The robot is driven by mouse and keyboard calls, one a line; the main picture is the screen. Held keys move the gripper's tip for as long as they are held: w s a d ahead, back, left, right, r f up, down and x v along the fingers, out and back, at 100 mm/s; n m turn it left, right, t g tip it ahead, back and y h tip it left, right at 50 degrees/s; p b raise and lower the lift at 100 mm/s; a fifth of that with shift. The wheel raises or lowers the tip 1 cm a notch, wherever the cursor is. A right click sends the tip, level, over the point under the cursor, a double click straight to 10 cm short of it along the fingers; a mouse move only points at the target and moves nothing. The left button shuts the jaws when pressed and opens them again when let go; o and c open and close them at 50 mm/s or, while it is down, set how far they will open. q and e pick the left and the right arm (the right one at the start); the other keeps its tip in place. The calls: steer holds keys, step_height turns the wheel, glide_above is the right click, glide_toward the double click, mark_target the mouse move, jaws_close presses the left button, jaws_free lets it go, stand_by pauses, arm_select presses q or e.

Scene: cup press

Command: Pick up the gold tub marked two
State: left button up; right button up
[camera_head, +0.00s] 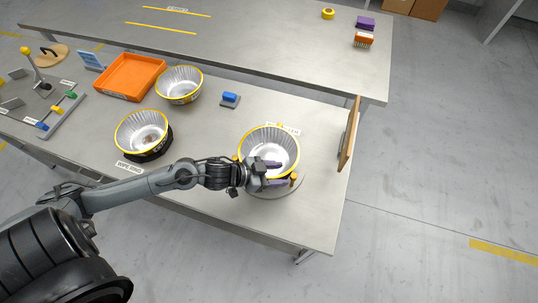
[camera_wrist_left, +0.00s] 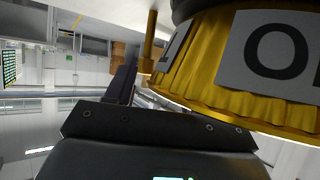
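A ribbed tub with a gold rim (camera_head: 268,150) stands on a round plate (camera_head: 275,192) near the table's right end. In the left wrist view its gold wall (camera_wrist_left: 205,75) fills the upper right, with a white label (camera_wrist_left: 270,50) showing a dark O; the rest of the marking is cut off. One dark finger (camera_wrist_left: 122,80) shows in the wrist view. I cannot tell whether it touches the tub. My right gripper is not in view.
Two similar tubs stand to the left, one on a black base (camera_head: 150,155) and one farther back (camera_head: 180,85). Small orange pegs (camera_head: 294,178) edge the plate.

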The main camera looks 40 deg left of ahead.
arm_select(q)
jaws_close()
steer(key=shift+r, duration=0.1)
